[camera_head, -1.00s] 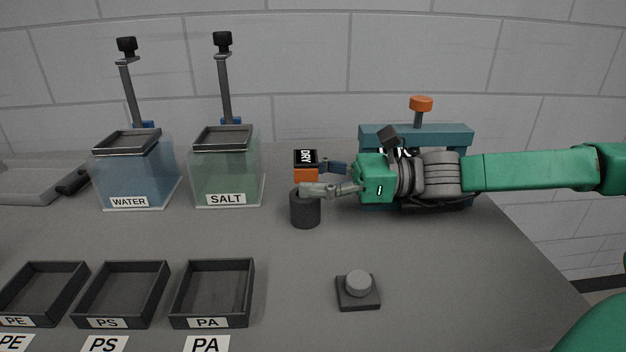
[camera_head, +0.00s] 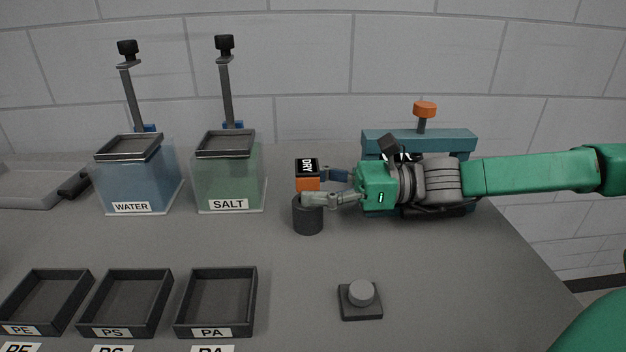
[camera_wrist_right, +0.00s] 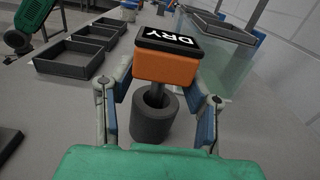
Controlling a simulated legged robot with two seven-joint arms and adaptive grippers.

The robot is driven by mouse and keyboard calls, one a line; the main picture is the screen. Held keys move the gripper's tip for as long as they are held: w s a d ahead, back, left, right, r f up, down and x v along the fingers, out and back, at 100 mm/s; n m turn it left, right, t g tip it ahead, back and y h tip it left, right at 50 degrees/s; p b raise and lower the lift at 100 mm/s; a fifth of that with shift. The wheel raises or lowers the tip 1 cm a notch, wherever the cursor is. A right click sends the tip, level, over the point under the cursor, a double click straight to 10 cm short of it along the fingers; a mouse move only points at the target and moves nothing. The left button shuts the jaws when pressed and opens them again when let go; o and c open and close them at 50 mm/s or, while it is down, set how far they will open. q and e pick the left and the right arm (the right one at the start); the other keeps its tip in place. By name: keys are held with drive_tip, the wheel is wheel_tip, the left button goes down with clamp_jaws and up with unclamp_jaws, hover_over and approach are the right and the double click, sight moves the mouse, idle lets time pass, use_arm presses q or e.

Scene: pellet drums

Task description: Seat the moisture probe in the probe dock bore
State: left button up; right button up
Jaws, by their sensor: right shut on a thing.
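The moisture probe (camera_head: 307,184) has an orange body with a black top marked DRY. It also shows in the right wrist view (camera_wrist_right: 166,68). Its thin shaft points down at the open bore of the dark round probe dock (camera_head: 308,219). In the right wrist view the shaft's lower end appears within the ring of the dock (camera_wrist_right: 152,125); its depth cannot be told. A gap shows between the orange body and the dock rim. My right gripper (camera_head: 326,186) is shut on the orange body from the right, just above the dock. My left gripper is not seen.
The WATER tank (camera_head: 140,185) and SALT tank (camera_head: 230,180) stand left of the dock. A teal stand with an orange knob (camera_head: 424,109) is behind my right arm. Open trays, including PA (camera_head: 217,303), and a grey button block (camera_head: 360,300) lie in front.

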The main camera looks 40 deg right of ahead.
drive_tip(key=shift+w+d+r+p, duration=0.1)
drive_tip(key=shift+w+r+p, duration=0.1)
drive_tip(key=shift+r+p, duration=0.15)
drive_tip(key=shift+r, duration=0.25)
drive_tip(key=shift+s, duration=0.1)
drive_tip(key=shift+r, duration=0.1)
drive_tip(key=shift+p, duration=0.35)
idle(0.8)
drive_tip(key=shift+f+b, duration=0.6)
drive_tip(key=shift+f, duration=0.1)
drive_tip(key=shift+s+f, duration=0.1)
drive_tip(key=shift+f, duration=0.1)
